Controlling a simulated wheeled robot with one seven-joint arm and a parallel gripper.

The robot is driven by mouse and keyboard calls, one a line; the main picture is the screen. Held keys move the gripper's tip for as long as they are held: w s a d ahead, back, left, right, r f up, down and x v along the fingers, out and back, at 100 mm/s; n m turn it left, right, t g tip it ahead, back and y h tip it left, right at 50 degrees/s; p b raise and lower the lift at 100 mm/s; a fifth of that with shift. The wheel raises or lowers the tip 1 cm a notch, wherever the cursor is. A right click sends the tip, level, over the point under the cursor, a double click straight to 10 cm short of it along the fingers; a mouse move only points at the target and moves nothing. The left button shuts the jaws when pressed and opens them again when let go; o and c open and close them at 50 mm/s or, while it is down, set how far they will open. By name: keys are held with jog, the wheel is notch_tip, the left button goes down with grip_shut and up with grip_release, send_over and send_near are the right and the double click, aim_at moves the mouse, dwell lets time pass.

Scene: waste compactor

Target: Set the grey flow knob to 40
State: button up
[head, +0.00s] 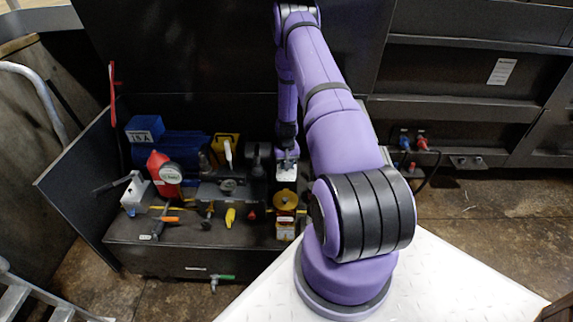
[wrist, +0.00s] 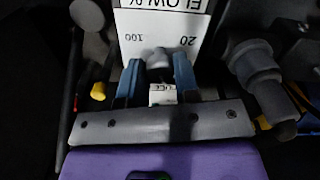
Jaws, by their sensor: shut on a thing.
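The grey flow knob (wrist: 157,61) shows in the wrist view between the two blue fingers of my gripper (wrist: 158,72), which is shut on it. Behind it is a white scale plate (wrist: 160,22) reading "FLOW %" upside down, with the marks 20 and 100 visible. The fingers hide the rest of the scale, and I cannot tell which mark the knob points to. In the head view my gripper (head: 287,163) reaches down to the white plate (head: 286,174), and the knob is hidden there.
Below the plate in the head view is a yellow-orange round part (head: 287,199). A grey cylindrical fitting (wrist: 262,75) stands close right of my gripper in the wrist view.

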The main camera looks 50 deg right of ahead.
jog(key=n, duration=0.3)
jog(key=shift+n, duration=2.2)
jog(key=o, duration=0.9)
jog(key=shift+r, duration=0.1)
notch_tip(320, 180, up, 11)
jog(key=shift+f, duration=0.2)
jog(key=shift+w+f, duration=0.1)
jog(key=shift+w, duration=0.05)
